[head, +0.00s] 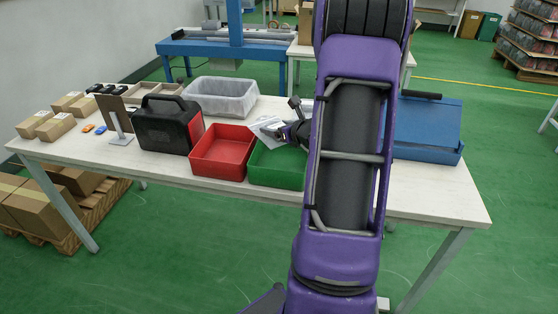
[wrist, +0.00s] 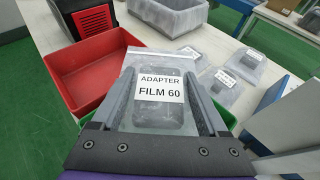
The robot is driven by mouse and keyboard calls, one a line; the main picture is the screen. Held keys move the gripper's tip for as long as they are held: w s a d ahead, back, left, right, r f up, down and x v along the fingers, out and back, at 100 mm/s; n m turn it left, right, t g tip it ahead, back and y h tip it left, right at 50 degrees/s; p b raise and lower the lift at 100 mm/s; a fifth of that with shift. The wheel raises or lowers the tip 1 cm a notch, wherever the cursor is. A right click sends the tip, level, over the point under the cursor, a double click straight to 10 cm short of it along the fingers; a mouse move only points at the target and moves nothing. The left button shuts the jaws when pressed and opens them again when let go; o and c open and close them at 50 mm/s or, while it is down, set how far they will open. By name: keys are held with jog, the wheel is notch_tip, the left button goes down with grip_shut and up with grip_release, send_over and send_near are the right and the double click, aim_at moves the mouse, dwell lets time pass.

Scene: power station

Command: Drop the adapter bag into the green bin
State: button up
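The adapter bag (wrist: 162,112) is a clear bag around a grey block, with a white label reading "ADAPTER FILM 60". It sits between the two fingers of my gripper (wrist: 165,100), which press on its sides. In the head view my gripper (head: 284,131) is at the far side of the green bin (head: 277,166), above it, and is partly hidden by my arm. In the wrist view green rim parts of the bin (wrist: 225,113) show around the fingers, below the bag. The bin's inside is mostly hidden there.
A red bin (head: 223,152) stands left of the green bin, with a black-and-red case (head: 168,125) beyond it. A grey tub (head: 221,97) stands behind. Other labelled bags (wrist: 240,62) lie on the white table. A blue box (head: 428,128) is at the right.

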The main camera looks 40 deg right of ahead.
jog(key=o, duration=0.3)
jog(key=shift+o, duration=0.2)
jog(key=shift+s, duration=0.1)
jog(key=p+v, duration=0.1)
jog(key=v, duration=1.6)
jog(key=shift+p, duration=0.35)
jog(key=shift+s, duration=0.1)
